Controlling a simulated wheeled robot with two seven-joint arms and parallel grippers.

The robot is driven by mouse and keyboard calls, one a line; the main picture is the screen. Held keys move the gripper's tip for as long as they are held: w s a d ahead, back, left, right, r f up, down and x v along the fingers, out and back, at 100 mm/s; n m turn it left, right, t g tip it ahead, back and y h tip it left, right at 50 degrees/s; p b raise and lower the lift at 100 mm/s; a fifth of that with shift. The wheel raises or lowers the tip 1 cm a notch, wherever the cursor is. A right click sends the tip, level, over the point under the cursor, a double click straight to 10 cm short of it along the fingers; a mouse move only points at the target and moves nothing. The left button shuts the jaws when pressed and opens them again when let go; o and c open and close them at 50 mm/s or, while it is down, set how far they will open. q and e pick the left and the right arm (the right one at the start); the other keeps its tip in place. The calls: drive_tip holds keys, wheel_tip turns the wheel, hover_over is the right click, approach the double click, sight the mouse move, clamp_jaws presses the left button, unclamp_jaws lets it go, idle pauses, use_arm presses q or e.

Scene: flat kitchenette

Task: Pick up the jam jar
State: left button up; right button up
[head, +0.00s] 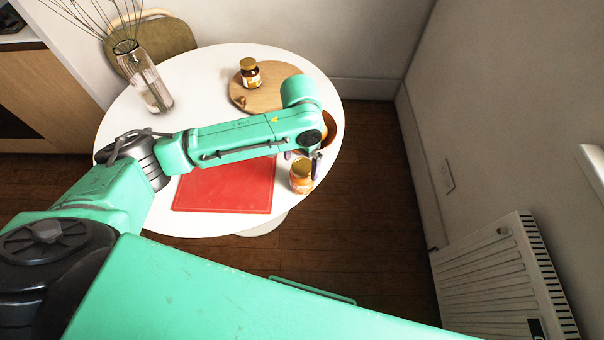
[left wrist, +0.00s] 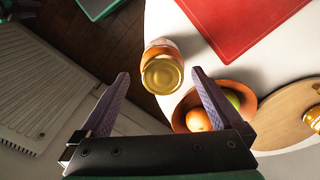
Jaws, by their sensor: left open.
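Two gold-lidded jars are on the round white table; I cannot read which is the jam. One jar (head: 301,177) has orange contents and stands near the table's right edge, beside the red board. It also shows in the left wrist view (left wrist: 162,72), upright, beyond and between the fingertips. The other jar (head: 250,73) is dark with a label and stands on the round wooden board. My left gripper (head: 303,166) is open and empty, close to the orange jar. The left wrist view shows both fingers (left wrist: 160,76) apart. My right gripper is not in view.
The red board (head: 225,188) lies left of the orange jar. A brown bowl (head: 334,130) is partly behind my arm; its fruit (left wrist: 198,120) shows in the left wrist view. The wooden board (head: 287,76) is farther back. A glass vase (head: 148,82) stands at left. A radiator (head: 500,280) is at right.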

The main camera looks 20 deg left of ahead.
sight(302, 166)
use_arm(q)
drive_tip(key=f, duration=0.3)
drive_tip(key=w+f+p, duration=0.1)
drive_tip(key=f, duration=0.2)
drive_tip(key=shift+w+f, duration=0.1)
drive_tip(key=shift+f, duration=0.3)
drive_tip(key=c, duration=1.4)
clamp_jaws()
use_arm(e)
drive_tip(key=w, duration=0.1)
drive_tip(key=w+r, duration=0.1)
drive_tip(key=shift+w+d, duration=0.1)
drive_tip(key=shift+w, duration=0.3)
use_arm(q)
drive_tip(key=shift+r, duration=0.1)
